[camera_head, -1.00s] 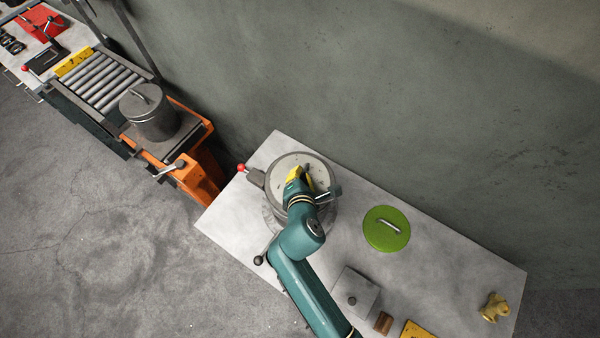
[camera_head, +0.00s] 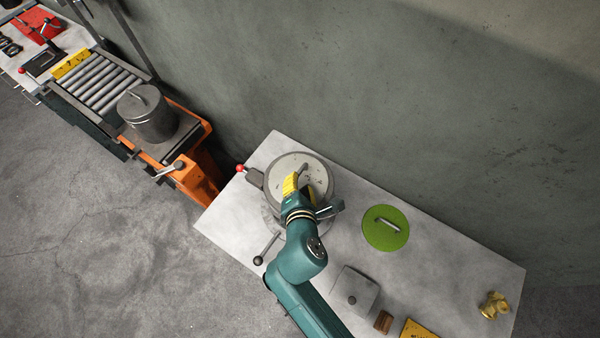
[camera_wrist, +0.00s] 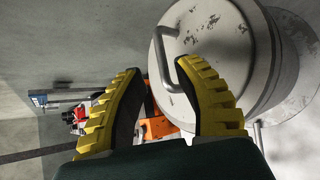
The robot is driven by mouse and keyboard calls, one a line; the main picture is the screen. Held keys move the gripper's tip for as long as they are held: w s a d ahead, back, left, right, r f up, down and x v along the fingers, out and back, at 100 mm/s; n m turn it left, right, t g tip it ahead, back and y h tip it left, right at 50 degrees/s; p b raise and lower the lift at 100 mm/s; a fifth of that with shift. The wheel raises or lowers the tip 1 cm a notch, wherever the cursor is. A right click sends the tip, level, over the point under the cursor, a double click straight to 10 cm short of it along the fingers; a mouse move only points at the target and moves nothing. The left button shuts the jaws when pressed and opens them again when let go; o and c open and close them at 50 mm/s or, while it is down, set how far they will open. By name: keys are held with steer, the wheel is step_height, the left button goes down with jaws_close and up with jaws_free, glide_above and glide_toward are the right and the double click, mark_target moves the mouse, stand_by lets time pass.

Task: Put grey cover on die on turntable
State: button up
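The round grey cover (camera_head: 316,174) with a bar handle lies flat on top of a round grey body on the turntable (camera_head: 270,216). The die itself cannot be made out under it. In the wrist view the cover (camera_wrist: 222,40) is at upper right, and its handle (camera_wrist: 160,62) stands just ahead of the fingertips. My gripper (camera_head: 297,181) has yellow pads and is above the cover's near left part. In the wrist view my gripper (camera_wrist: 158,72) is open, with a wide gap and nothing held. The right finger overlaps the cover in the picture; contact cannot be told.
A green lid (camera_head: 385,229) lies right of the turntable. A lidded grey pot (camera_head: 150,118) stands on the orange-framed conveyor at left.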

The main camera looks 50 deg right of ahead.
steer(key=v, duration=0.7)
steer(key=w+a+r+m+t+y, duration=0.1)
steer(key=w+a+r+m+t, duration=0.15)
steer(key=r, duration=0.45)
steer(key=w+a+r+m+t+y, duration=0.1)
steer(key=w+r+m+t, duration=0.25)
steer(key=r, duration=0.35)
steer(key=w+a+r+m+t+y, duration=0.1)
steer(key=w+a+r+m+t, duration=0.1)
steer(key=w+r+m, duration=0.35)
steer(key=s+a+r+m+t+y+p, duration=0.2)
steer(key=a+r+t+p, duration=0.1)
steer(key=r, duration=1)
steer(key=s+a+r+m+t+y+p, duration=0.2)
steer(key=a+r+m+t+y+p, duration=0.1)
steer(key=r, duration=1)
steer(key=shift+a+r, duration=0.35)
steer(key=shift+r, duration=0.05)
